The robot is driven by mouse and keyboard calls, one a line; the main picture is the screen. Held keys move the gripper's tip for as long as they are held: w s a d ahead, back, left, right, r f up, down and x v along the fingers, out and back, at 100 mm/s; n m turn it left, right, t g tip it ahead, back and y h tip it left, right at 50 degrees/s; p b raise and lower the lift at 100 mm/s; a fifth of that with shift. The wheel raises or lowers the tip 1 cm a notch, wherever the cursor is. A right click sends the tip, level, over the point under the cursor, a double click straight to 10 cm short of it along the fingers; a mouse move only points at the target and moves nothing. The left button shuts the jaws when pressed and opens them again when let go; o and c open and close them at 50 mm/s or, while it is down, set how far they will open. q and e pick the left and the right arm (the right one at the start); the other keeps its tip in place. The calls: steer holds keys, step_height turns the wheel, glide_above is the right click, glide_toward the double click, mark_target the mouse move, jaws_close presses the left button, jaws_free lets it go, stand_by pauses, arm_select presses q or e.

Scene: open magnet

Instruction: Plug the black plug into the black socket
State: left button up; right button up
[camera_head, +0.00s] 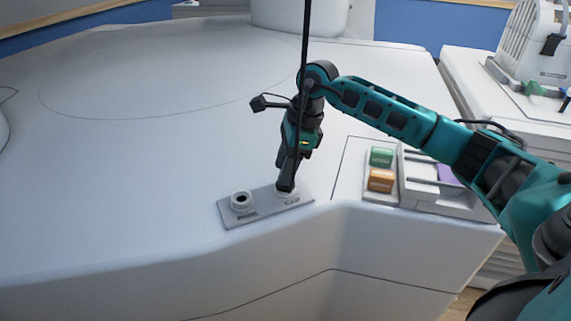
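A grey panel (233,217) on the white surface carries two round sockets. The left socket (241,201) has a dark, empty opening. The right socket (288,193) is mostly hidden under my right gripper (286,174), which points down over it. The gripper appears shut on the black plug (285,186), whose black cable (304,45) rises past my arm and out of the top of view. The plug's lower end is at the right socket; I cannot tell whether it is seated. My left gripper is not in view.
A green button (381,156) and an orange button (381,180) sit right of the panel, beside a white tray-like part (422,184). White equipment (530,50) stands at the upper right. The white surface left of the panel is clear.

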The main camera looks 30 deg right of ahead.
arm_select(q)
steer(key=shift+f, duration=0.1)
arm_select(e)
steer(key=shift+o, duration=0.4)
steer(key=shift+d+r, duration=0.1)
steer(key=shift+r, duration=0.2)
steer(key=shift+v, duration=0.95)
arm_select(q)
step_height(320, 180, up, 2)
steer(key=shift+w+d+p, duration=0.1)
steer(key=shift+p, duration=0.55)
arm_select(e)
steer(key=v, duration=1)
steer(key=shift+r, duration=0.2)
